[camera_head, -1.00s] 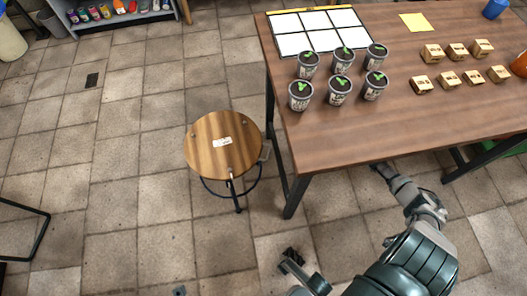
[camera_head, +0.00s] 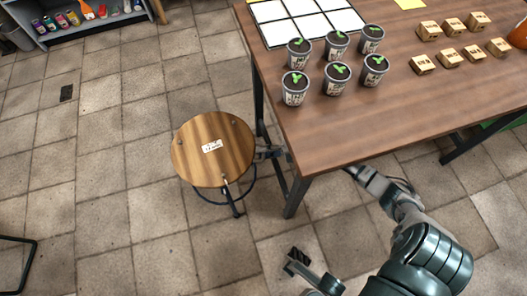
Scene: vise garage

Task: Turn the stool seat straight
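The stool (camera_head: 205,163) stands on the tiled floor left of the table. Its round wooden seat bears a white label (camera_head: 212,146), which slants up to the right. Dark legs and a ring show below the seat. My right gripper (camera_head: 268,153) is at the seat's right edge, between the stool and the table. It is small and dark here; I cannot tell whether it touches the seat or how its fingers stand. The tabletop hides part of my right arm. A dark-tipped gripper part, seemingly my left gripper (camera_head: 297,260), shows low in the middle, away from the stool; its opening is unclear.
The wooden table (camera_head: 400,120) stands close to the stool's right, with a dark leg (camera_head: 297,195) nearby. Several potted seedlings (camera_head: 336,78) and small wooden blocks (camera_head: 450,57) stand on it. A shelf (camera_head: 85,25) is at the far left.

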